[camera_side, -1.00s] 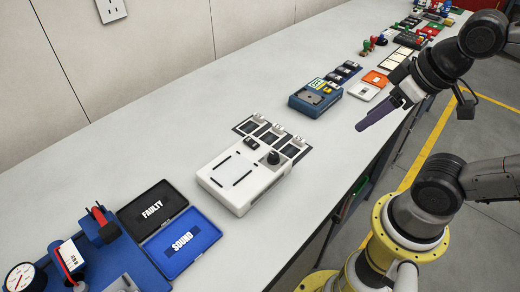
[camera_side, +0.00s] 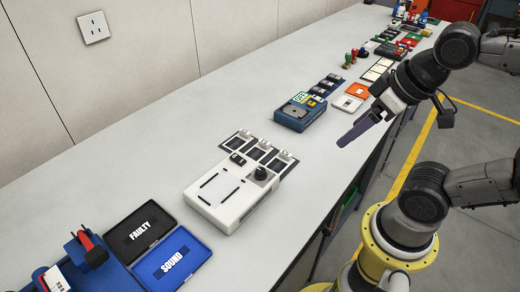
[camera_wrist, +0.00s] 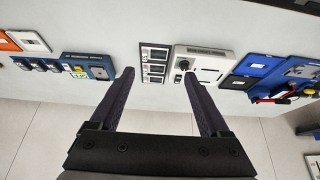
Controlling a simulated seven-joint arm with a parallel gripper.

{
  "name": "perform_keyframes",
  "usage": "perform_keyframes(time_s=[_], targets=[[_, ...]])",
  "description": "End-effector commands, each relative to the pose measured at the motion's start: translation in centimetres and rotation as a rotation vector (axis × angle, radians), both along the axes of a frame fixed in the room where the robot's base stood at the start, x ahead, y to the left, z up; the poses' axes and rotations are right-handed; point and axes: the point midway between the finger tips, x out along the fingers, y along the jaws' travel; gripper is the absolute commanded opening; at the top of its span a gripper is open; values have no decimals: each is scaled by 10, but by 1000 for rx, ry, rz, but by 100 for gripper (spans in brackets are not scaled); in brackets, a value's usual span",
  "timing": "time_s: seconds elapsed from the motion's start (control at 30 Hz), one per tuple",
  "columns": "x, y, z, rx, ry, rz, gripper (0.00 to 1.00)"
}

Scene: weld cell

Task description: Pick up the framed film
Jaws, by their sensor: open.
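Three dark framed films (camera_side: 257,153) with pale tabs lie in a row on the bench, against the far edge of a white light box (camera_side: 232,193). I cannot tell which one the task means. In the wrist view the films (camera_wrist: 154,67) lie beyond my fingertips, between the two fingers, with the light box (camera_wrist: 211,65) to their right. My gripper (camera_wrist: 156,74) is open and empty. In the side view my gripper (camera_side: 360,130) hangs to the right of the films, apart from them, near the bench's front edge.
Black FAULTY tray (camera_side: 139,232) and blue SOUND tray (camera_side: 173,262) lie left of the light box. A dark blue device (camera_side: 300,113) stands beyond the films. The bench (camera_side: 150,150) is clear behind the films.

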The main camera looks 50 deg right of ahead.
Motion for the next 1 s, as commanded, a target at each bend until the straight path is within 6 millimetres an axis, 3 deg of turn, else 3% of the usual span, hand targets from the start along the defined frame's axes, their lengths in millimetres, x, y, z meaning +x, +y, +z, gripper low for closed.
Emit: perform_keyframes(time_s=[0.27,0.47,0.57,0.73,0.87,1.0], targets=[[-1,0,-1,-48,6,89,80],[16,0,28,-235,-4,435,80],[39,-2,44,-336,25,639,80],[95,-7,58,-473,106,997,80],[145,-14,53,-527,177,1247,80],[195,-23,29,-529,245,1447,80]])
